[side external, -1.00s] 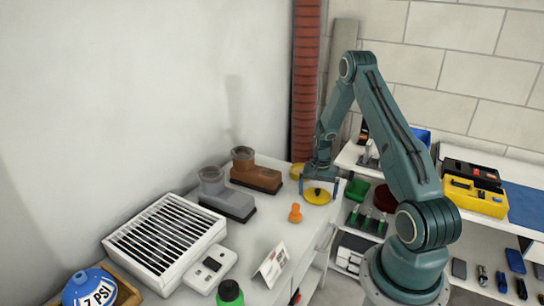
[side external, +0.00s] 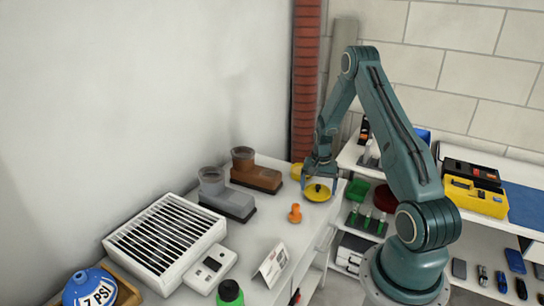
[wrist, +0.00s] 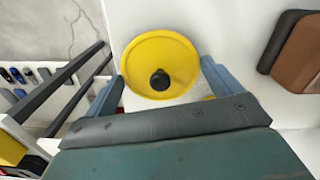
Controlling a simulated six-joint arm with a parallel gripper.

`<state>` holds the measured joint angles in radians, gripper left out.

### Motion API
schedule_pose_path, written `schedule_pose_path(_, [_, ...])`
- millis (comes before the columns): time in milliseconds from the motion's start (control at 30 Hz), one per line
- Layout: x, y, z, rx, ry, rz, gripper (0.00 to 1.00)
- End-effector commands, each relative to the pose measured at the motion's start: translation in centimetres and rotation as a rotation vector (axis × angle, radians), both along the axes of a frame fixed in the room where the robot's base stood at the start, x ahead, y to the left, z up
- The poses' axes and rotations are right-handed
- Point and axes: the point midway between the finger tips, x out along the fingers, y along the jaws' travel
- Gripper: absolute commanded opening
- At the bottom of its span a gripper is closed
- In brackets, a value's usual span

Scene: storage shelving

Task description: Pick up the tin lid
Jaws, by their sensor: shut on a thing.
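The tin lid (side external: 317,194) is a round yellow disc with a black knob at its centre. It is at the far right end of the white bench, knob up. In the wrist view the lid (wrist: 142,60) fills the space between my two fingers. My gripper (side external: 320,183) is shut on the lid, with one finger at each side of its rim (wrist: 160,82). Whether the lid is clear of the bench top is hard to tell. Another yellow round thing (side external: 296,171) is just behind, partly hidden by my gripper.
A brown-and-black boot-like object (side external: 257,178) and a grey one (side external: 228,201) stand left of the lid. An orange knob-like piece (side external: 295,213) is in front. Shelving with a green bin (side external: 358,190) lies to the right, past the bench edge.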

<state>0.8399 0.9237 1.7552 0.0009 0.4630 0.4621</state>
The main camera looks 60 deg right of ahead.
Motion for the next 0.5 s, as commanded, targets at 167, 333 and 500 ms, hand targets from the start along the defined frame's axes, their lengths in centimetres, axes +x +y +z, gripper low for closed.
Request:
schedule_pose_path(167, [0.1, -0.1, 2.6, -0.003, -0.003, 0.0, 0.69])
schedule_pose_path(333, [0.1, -0.1, 5.8, -0.004, -0.004, 0.0, 0.69])
schedule_pose_path(500, [0.1, 0.0, 9.5, -0.003, -0.004, -0.001, 0.69])
